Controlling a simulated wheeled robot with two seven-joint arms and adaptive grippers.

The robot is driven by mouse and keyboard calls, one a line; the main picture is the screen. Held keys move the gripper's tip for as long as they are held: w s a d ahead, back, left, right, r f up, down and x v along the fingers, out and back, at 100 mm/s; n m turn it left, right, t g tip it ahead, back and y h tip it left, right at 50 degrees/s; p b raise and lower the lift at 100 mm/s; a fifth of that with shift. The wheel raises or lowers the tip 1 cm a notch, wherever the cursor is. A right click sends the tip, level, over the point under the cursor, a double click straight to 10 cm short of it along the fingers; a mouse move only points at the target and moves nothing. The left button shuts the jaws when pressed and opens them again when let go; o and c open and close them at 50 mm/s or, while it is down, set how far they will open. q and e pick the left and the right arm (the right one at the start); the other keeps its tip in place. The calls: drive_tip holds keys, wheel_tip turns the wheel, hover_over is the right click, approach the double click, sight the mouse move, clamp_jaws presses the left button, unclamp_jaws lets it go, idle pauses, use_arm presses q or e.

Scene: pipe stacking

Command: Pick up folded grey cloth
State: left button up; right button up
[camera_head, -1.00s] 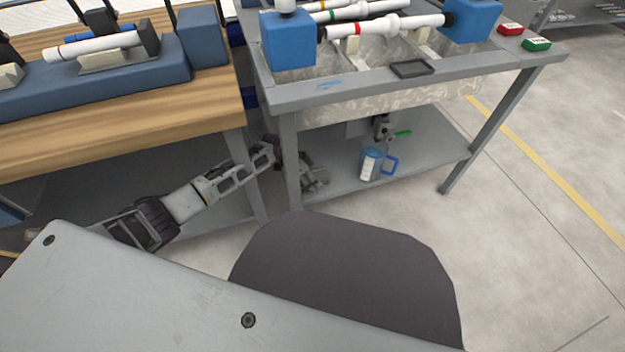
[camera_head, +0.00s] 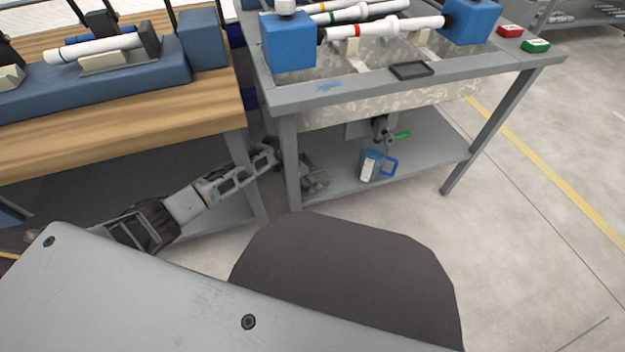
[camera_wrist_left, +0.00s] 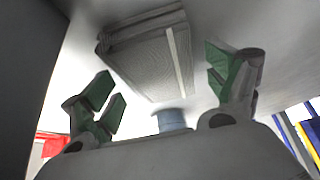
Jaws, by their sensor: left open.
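The folded grey cloth (camera_wrist_left: 150,62) lies flat in the left wrist view, ribbed and layered, with a pale stripe near its right side. My right gripper is not in view.
The grey table leg (camera_head: 290,165) stands close to my left arm. A wooden-topped table (camera_head: 120,110) is at left. Pipes between blue blocks (camera_head: 290,42) are above.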

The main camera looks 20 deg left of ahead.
sight(318, 175)
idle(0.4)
use_arm(q)
drive_tip(key=c, duration=1.1)
drive_tip(key=shift+r, duration=0.1)
drive_tip(key=shift+r, duration=0.15)
drive_tip(key=shift+r+p, duration=1.15)
drive_tip(key=shift+r, duration=0.7)
drive_tip(key=s+a+p, duration=0.1)
drive_tip(key=s+a, duration=0.2)
drive_tip(key=a, duration=0.2)
drive_tip(key=s+a+p, duration=0.2)
drive_tip(key=s+a, duration=0.1)
drive_tip(key=a, duration=0.2)
drive_tip(key=s+a+p, duration=0.1)
drive_tip(key=s+a, duration=0.3)
drive_tip(key=a, duration=0.1)
drive_tip(key=shift+f+p, duration=0.15)
drive_tip(key=shift+p, duration=0.25)
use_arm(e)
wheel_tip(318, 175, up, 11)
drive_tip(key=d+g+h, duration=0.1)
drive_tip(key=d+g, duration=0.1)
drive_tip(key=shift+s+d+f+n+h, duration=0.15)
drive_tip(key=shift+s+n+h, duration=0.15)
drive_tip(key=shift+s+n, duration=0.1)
